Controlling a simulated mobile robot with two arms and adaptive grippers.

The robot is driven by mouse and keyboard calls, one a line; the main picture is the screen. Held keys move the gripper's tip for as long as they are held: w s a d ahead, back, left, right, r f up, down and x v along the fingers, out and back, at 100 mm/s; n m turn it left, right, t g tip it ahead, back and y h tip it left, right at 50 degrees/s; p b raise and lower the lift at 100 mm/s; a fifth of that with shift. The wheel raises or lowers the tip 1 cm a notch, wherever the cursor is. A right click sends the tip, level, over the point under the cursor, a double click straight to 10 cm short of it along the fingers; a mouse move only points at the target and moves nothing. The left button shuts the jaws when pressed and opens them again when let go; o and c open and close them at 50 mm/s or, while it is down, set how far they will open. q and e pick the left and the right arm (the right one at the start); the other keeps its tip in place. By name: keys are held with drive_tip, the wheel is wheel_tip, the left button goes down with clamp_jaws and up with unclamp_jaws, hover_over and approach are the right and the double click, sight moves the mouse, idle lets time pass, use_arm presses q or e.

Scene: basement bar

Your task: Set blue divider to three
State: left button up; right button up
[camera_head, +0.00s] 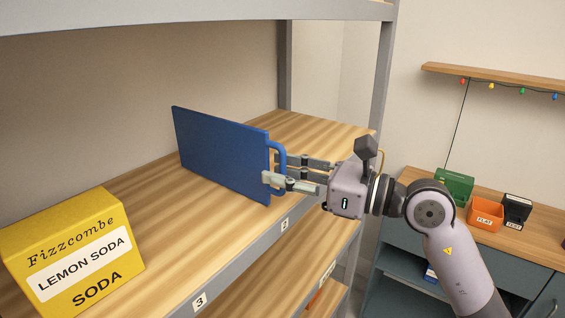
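The blue divider (222,154) is an upright flat panel with a loop handle (282,155) at its right, front end. It stands on the wooden shelf, its front end close to the label 2 (284,224). The label 3 (200,301) is further left along the shelf's front edge. My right gripper (279,168) is at the handle, one finger on the near side and the other partly hidden behind it. A gap shows between the fingers; whether they press on the handle is unclear. My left gripper is not in view.
A yellow lemon soda box (75,255) stands on the shelf at the left, with bare shelf between it and the divider. A grey post (383,65) rises at the shelf's right end. A counter at the right holds green, orange (485,214) and black bins.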

drive_tip(key=shift+w+a, duration=0.1)
drive_tip(key=shift+a, duration=0.05)
clamp_jaws()
idle(0.4)
idle(0.5)
